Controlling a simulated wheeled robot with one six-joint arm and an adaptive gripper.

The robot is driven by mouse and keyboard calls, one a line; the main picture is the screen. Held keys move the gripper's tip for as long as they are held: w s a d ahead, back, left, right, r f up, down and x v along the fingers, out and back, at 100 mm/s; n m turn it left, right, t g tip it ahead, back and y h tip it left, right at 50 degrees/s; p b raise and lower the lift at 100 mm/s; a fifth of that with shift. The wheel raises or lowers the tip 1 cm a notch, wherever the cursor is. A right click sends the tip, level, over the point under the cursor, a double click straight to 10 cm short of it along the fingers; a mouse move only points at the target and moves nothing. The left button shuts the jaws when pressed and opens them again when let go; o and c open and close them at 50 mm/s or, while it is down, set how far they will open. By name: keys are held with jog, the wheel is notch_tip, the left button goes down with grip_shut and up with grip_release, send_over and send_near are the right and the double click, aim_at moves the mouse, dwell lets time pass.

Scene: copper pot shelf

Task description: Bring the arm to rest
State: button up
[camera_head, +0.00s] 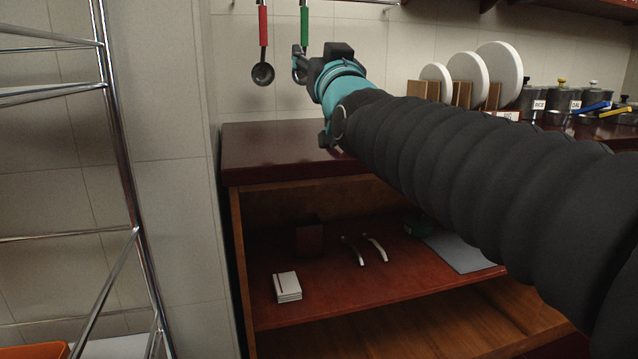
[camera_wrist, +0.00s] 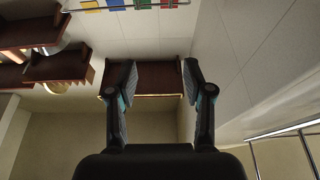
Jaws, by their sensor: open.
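My arm reaches in from the right in the head view, in a black ribbed sleeve with a teal band near the wrist. My gripper (camera_head: 301,62) is at its far end, above the cabinet's dark red top (camera_head: 270,143) and in front of the tiled wall. It overlaps the green-handled utensil in the picture; whether they touch I cannot tell. In the wrist view my gripper (camera_wrist: 160,85) shows two fingers set wide apart with nothing between them.
A red-handled ladle (camera_head: 263,70) and a green-handled utensil (camera_head: 304,25) hang on the wall. White plates (camera_head: 500,72) and dark canisters (camera_head: 562,98) stand at the right. The open shelf holds a white box (camera_head: 287,286) and two curved handles (camera_head: 376,248). A metal rack (camera_head: 125,180) stands left.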

jog(key=s+d+f+m+g+h+p, duration=0.1)
jog(key=s+d+f+g+h+p, duration=0.1)
jog(key=s+d+f+g, duration=0.3)
jog(key=s+d+f+m+g+h+p, duration=0.1)
jog(key=s+d+f+g, duration=0.4)
jog(key=s+f, duration=0.8)
jog(key=s+d+f+m+g+h+p, duration=0.1)
jog(key=s+d+f+g+h+p, duration=0.2)
jog(key=s+f, duration=0.6)
jog(key=d+f+g+p, duration=0.1)
jog(key=d+f+g, duration=0.1)
jog(key=f, duration=0.7)
jog(key=shift+s+d+g, duration=0.2)
jog(key=shift+d+g, duration=0.1)
jog(key=shift+d, duration=0.25)
